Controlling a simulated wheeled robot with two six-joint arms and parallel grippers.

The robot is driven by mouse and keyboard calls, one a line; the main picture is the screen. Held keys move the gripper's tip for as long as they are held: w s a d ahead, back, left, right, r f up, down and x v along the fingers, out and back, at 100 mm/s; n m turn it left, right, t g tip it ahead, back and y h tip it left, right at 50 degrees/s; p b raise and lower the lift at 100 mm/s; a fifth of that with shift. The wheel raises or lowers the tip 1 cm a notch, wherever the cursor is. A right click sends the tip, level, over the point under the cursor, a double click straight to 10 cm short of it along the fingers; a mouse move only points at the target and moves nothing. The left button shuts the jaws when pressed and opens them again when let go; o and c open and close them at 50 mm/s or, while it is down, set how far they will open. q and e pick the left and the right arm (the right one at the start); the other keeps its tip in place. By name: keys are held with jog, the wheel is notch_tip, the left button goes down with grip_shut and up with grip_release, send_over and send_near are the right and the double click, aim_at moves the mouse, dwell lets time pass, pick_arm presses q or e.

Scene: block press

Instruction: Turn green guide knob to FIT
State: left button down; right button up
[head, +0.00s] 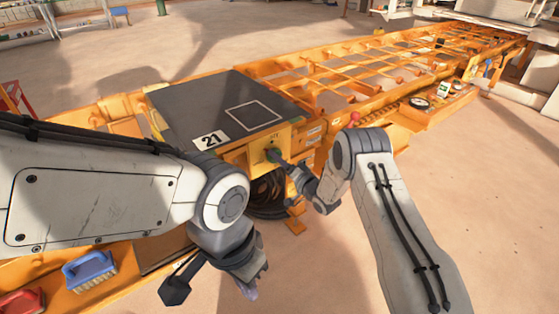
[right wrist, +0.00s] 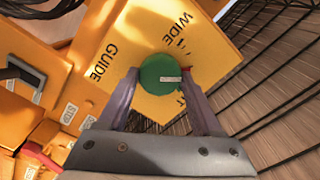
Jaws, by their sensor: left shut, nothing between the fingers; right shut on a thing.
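The green guide knob (right wrist: 158,68) sits on a yellow panel (right wrist: 215,45) lettered GUIDE and WIDE. My right gripper (right wrist: 162,90) is shut on the knob, one finger on each side. A short white mark on the knob points to the right in the right wrist view. Part of another label shows beside the right-hand finger; most of it is hidden. In the head view the knob (head: 272,155) is small on the front of the yellow machine, with my right gripper (head: 281,160) at it. My left gripper (head: 250,288) is shut and empty, low in front of the machine.
A dark plate (head: 215,105) with a white outlined square and a 21 label lies above the panel. A red ball-topped lever (head: 355,118) stands to the right of it. A blue brush (head: 90,270) and a red brush (head: 22,300) lie at lower left. The floor at right is clear.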

jog(key=shift+w+d+m, duration=0.1)
jog(key=shift+m, duration=4.3)
jog(key=o, duration=1.4)
jog(key=shift+c, duration=0.2)
jog(key=p+v, duration=0.1)
jog(key=v, duration=0.9)
jog(key=shift+s, duration=0.2)
